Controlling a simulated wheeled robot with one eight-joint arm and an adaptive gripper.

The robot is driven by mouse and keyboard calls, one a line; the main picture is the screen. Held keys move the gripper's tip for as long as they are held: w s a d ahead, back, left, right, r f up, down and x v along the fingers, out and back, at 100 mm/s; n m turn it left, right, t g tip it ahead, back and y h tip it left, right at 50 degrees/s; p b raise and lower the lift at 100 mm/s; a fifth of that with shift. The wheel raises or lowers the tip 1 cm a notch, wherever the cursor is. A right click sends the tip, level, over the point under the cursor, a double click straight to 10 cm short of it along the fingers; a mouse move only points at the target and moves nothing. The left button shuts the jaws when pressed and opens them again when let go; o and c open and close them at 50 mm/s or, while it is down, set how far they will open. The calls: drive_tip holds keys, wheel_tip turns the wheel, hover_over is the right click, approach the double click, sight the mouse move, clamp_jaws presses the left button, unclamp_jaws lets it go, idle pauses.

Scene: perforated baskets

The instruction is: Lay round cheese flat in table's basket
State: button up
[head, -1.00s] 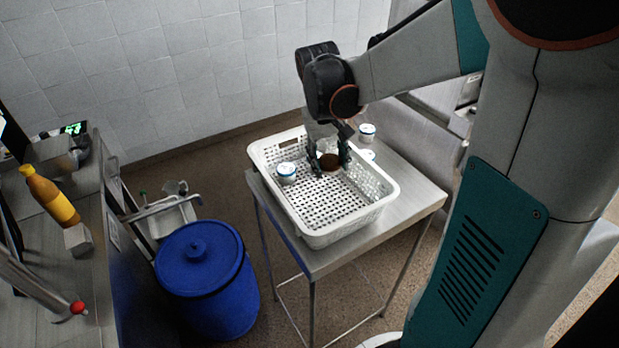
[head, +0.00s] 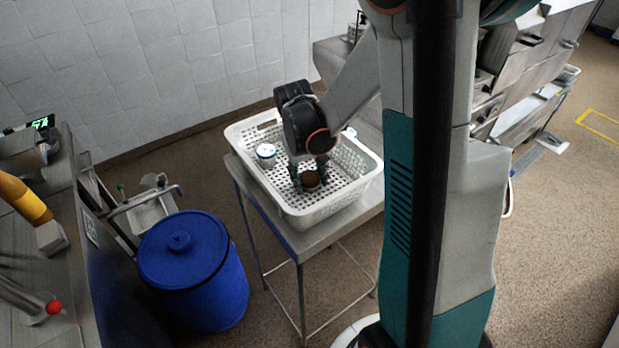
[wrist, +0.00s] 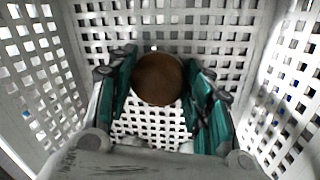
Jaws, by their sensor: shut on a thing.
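The round cheese is a brown disc (head: 311,180) low inside the white perforated basket (head: 318,213) on the metal table. In the wrist view the cheese (wrist: 158,79) shows its round brown face between the green fingers. My gripper (head: 309,181) is shut on the cheese, with a finger at each side, and reaches down into the basket. In the wrist view my gripper (wrist: 161,88) has the perforated basket wall or floor (wrist: 150,124) close around it. I cannot tell whether the cheese touches the basket floor.
A white tub with a blue-edged lid (head: 266,154) stands in the basket, left of my gripper. The metal table (head: 318,242) carries the basket. A blue barrel (head: 190,275) stands on the floor at left. A counter with a yellow-orange bottle (head: 24,198) is at far left.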

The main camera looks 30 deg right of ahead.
sight(304, 180)
drive_tip(key=shift+s, duration=0.1)
drive_tip(key=shift+f, duration=0.15)
drive_tip(key=o, duration=1.2)
drive_tip(key=shift+c, duration=0.2)
drive_tip(key=shift+r, duration=0.2)
wheel_tip(304, 180, up, 12)
drive_tip(key=a+p, duration=0.1)
drive_tip(key=p, duration=0.1)
drive_tip(key=shift+w+a+p, duration=0.2)
drive_tip(key=shift+a+p, duration=0.1)
drive_tip(key=shift+p, duration=0.1)
drive_tip(key=shift+f, duration=0.1)
